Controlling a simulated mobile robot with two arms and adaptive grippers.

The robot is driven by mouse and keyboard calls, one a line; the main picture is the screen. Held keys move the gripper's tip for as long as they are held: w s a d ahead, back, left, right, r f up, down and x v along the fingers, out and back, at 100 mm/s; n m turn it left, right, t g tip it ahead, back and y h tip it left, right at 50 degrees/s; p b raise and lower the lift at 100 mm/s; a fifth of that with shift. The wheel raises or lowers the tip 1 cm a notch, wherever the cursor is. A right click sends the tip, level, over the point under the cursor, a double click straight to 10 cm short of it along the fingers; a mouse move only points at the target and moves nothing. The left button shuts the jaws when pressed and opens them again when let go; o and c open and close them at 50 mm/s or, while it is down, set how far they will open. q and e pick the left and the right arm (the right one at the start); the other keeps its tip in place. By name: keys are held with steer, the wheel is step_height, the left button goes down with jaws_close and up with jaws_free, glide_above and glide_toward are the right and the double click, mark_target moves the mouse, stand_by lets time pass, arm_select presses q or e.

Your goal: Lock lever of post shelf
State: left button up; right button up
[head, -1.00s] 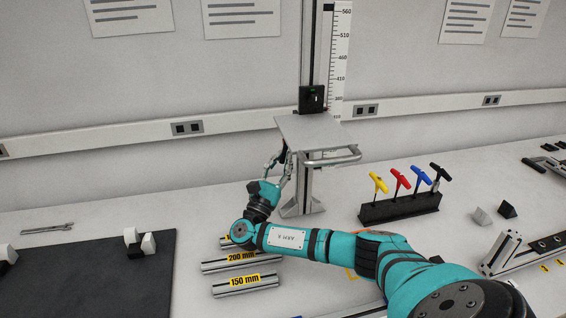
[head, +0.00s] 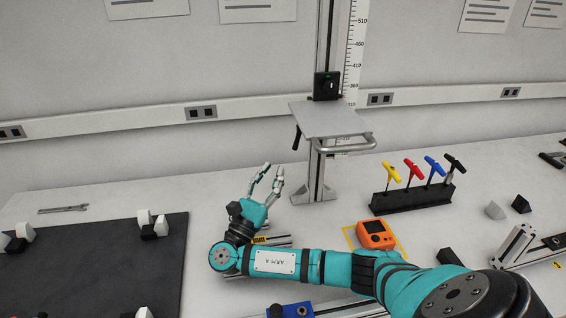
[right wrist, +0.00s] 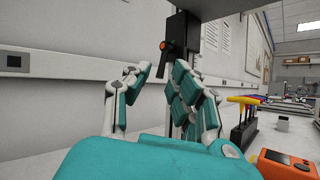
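The post shelf (head: 330,120) is a grey plate with a bent tube handle (head: 345,143) at its front, mounted on an upright metal post. Its lock lever (head: 297,138) is a black handle under the plate's left side, pointing down. In the right wrist view the lever (right wrist: 166,63) hangs ahead of the fingers, below the plate, with an orange part at its top. My right gripper (head: 272,176) is open and empty, below and to the left of the lever, apart from it. My left gripper is not in view.
A black rack (head: 411,197) with several coloured T-handle tools stands to the right. An orange device (head: 375,235) lies in front of it. A dark mat (head: 90,265) with white and black blocks is at left. The table between mat and post is mostly clear.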

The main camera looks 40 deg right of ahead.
steer(key=shift+s+a, duration=0.25)
steer(key=shift+a, duration=0.4)
steer(key=shift+s+a, duration=0.25)
steer(key=shift+a, duration=0.4)
